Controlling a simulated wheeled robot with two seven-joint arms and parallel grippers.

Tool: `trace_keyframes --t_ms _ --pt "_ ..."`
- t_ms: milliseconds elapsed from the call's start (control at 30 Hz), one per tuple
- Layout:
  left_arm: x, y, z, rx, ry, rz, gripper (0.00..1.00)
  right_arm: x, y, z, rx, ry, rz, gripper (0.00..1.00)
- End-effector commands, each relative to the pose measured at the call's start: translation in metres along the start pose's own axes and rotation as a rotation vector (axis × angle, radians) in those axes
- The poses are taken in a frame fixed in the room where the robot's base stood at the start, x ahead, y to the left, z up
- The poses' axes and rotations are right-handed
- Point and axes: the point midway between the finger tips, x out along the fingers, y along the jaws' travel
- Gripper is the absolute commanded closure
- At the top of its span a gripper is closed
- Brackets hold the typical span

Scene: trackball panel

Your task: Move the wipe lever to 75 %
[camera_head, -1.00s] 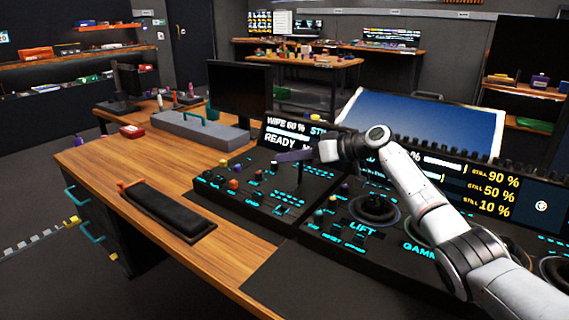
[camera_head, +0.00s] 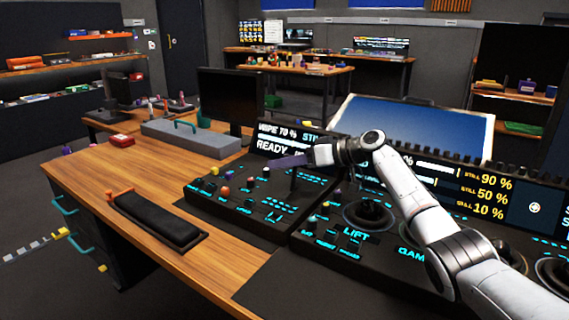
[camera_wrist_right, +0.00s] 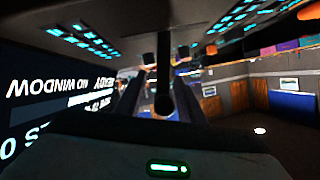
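The wipe lever is a dark upright stick on the left console (camera_head: 240,205). In the right wrist view the lever (camera_wrist_right: 163,85) stands between the two fingers of my right gripper (camera_wrist_right: 164,78). Gaps show on both sides of it, so the fingers look open around it; whether one finger touches it I cannot tell. In the head view my right gripper (camera_head: 290,161) reaches left over the console, and its fingers hide part of the lever. My left gripper is not in view.
Coloured knobs (camera_head: 225,176) stand left of the lever. The lift console (camera_head: 365,212) with a trackball is on the right under my arm. A black pad (camera_head: 158,220) lies on the wooden desk (camera_head: 90,180). A monitor (camera_head: 228,102) stands behind.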

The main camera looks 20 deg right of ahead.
Motion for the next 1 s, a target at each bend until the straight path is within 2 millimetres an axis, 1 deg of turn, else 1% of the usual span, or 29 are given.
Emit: trace_keyframes --t_ms 267,367,467,700,800,900,1000 --pt "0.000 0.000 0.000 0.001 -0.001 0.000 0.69 -0.001 -0.001 -0.001 0.000 0.002 -0.002 0.65" --pt "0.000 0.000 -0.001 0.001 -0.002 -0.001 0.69 -0.006 -0.001 -0.002 -0.001 0.003 -0.001 0.65" --pt "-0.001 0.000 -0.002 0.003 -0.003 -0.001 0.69 -0.019 0.000 -0.002 -0.001 0.002 0.000 0.65" --pt "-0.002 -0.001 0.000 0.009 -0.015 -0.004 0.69 -0.067 0.000 -0.001 -0.001 0.001 0.001 0.65" --pt "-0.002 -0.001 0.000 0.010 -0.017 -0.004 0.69 -0.084 0.000 -0.001 -0.001 0.000 0.002 0.65" --pt "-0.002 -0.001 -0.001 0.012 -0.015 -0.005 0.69 -0.095 0.000 -0.001 0.000 0.001 0.000 0.65" --pt "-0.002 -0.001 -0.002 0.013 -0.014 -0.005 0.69 -0.102 0.000 -0.001 0.000 0.001 -0.001 0.65"
